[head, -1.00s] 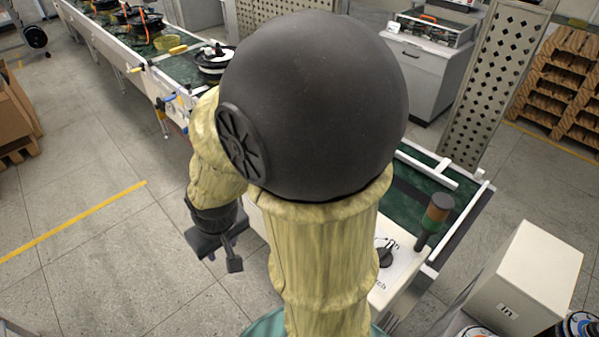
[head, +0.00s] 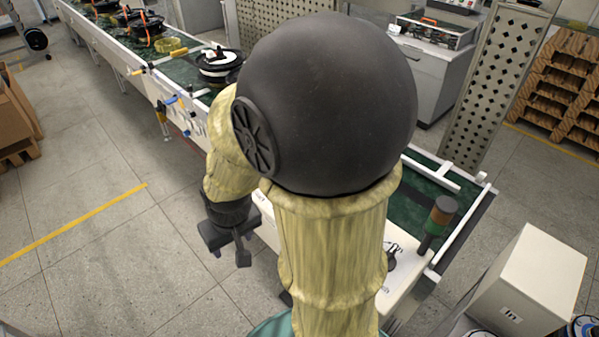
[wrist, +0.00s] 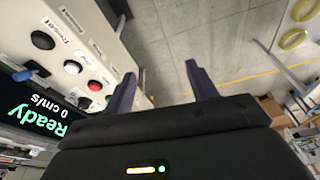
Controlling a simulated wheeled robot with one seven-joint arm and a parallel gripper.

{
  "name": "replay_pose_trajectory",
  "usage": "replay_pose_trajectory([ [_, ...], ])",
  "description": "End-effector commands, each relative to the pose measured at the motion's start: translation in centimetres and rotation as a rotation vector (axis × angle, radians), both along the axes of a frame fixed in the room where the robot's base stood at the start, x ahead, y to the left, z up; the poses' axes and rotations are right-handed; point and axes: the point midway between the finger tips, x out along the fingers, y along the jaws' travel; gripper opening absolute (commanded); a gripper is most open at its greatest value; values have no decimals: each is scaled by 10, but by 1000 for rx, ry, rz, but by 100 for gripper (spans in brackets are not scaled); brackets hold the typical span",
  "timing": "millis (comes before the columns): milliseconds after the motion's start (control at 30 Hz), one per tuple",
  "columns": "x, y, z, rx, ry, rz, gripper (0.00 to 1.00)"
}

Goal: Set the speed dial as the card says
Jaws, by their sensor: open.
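The speed dial seems to be the black knob (head: 391,259) on the white top of the control box in the head view. My arm hides part of it, and its setting is not readable. My gripper (head: 230,250) hangs left of the box, pointing down, open and empty. In the wrist view its two fingers (wrist: 160,74) stand apart over bare floor, beside a white button panel (wrist: 105,45). The panel has a black Reset button (wrist: 42,40), a white button (wrist: 72,67), a red button (wrist: 95,86) and a display (wrist: 40,115) reading "Ready" and "0 cm/s". I cannot make out a card.
A red-brown, green and black signal post (head: 436,225) stands beside the dial. A white box marked "In" (head: 530,285) stands at the right. A green conveyor (head: 120,40) with several hubs runs at the upper left.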

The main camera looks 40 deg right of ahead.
Motion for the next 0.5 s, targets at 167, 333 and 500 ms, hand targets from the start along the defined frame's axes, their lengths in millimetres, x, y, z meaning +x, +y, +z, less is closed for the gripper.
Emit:
replay_pose_trajectory([
  [167, 39, -39, -1, 39, 17, -196, 57],
  [333, 87, -115, -4, 47, 7, -478, 57],
  [500, 123, -203, 1, -6, -53, -714, 57],
])
